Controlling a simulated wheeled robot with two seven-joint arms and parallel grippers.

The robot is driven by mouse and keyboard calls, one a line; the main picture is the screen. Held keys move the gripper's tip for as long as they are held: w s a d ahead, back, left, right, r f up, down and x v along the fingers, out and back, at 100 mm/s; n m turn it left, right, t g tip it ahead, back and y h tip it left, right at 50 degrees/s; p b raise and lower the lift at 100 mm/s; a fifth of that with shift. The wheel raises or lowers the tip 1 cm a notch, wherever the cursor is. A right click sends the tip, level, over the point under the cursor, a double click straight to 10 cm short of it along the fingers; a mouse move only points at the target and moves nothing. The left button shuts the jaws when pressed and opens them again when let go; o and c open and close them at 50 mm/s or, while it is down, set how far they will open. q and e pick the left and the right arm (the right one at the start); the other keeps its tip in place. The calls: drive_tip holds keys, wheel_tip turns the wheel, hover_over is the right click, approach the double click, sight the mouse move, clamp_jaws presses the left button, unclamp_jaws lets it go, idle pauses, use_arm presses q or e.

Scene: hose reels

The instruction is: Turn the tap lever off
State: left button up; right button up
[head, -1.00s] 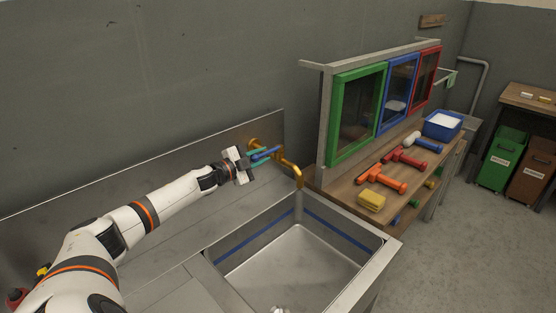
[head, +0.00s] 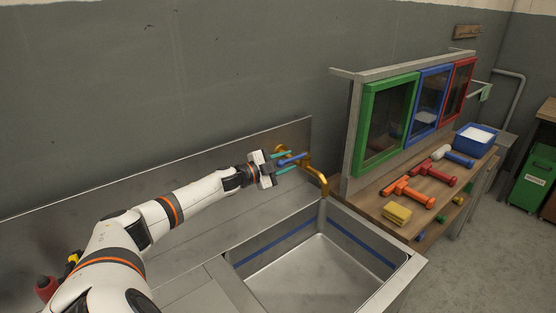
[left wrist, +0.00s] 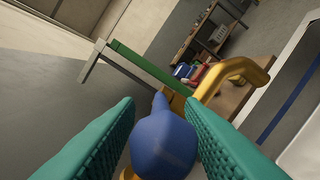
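A brass tap (head: 318,178) is mounted on the metal backsplash at the sink's far side, its spout curving over the basin. It also shows in the left wrist view (left wrist: 240,68). Its blue lever (head: 293,160) points out from the tap body towards my left gripper (head: 284,163). The teal fingers lie on either side of the lever, and a gap between them shows. In the left wrist view the lever's rounded blue end (left wrist: 163,148) sits between the spread fingers. I cannot tell whether either finger touches it. A faint pale streak shows below the spout. My right gripper is out of view.
The sink basin (head: 310,275) is open below the tap. To the right, a wooden bench (head: 375,207) holds a yellow sponge (head: 397,214), orange and red tools and a blue tub (head: 475,139). A panel with green, blue and red frames (head: 387,120) rises behind it.

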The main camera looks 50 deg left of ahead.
use_arm(q)
drive_tip(key=v, duration=1.2)
idle(0.6)
drive_tip(key=shift+r, duration=0.1)
